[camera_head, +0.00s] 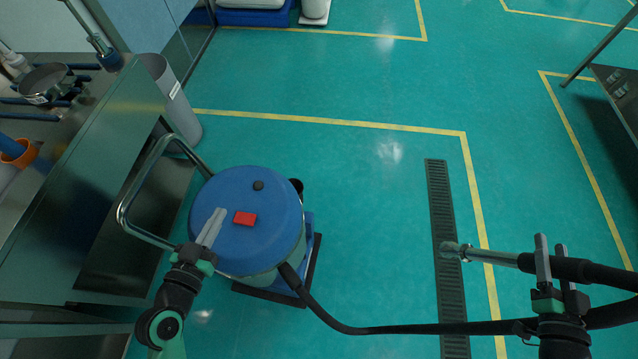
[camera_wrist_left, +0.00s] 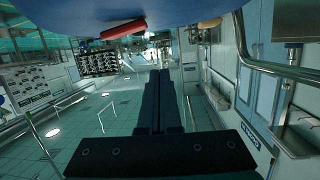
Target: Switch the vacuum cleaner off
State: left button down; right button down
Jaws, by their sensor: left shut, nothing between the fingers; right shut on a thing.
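The vacuum cleaner (camera_head: 255,195) has a round blue lid with a red switch (camera_head: 245,218) and a small dark knob (camera_head: 258,185). My left gripper (camera_head: 218,213) is shut and empty, with its fingertips over the lid just left of the red switch. In the left wrist view the shut fingers (camera_wrist_left: 160,75) point ahead, and the red switch (camera_wrist_left: 110,30) shows above and left of them under the blue lid (camera_wrist_left: 80,12). I cannot tell whether the fingers touch the lid. My right gripper (camera_head: 550,245) is shut on the vacuum wand (camera_head: 490,256), right of the cleaner.
The black hose (camera_head: 400,328) runs from the cleaner across the floor to the right. A bent metal handle (camera_head: 135,190) rises at the cleaner's left, near a steel bench (camera_head: 95,150) and a grey bin (camera_head: 175,100). Green floor with a drain grate (camera_head: 440,215) lies open to the right.

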jog(key=shift+s+r+p, duration=0.1)
jog(key=shift+r+p, duration=0.25)
pick_arm(q)
jog(key=v, duration=0.9)
jog(key=shift+s+f, duration=0.2)
jog(key=shift+f, duration=0.05)
jog(key=shift+a, duration=0.1)
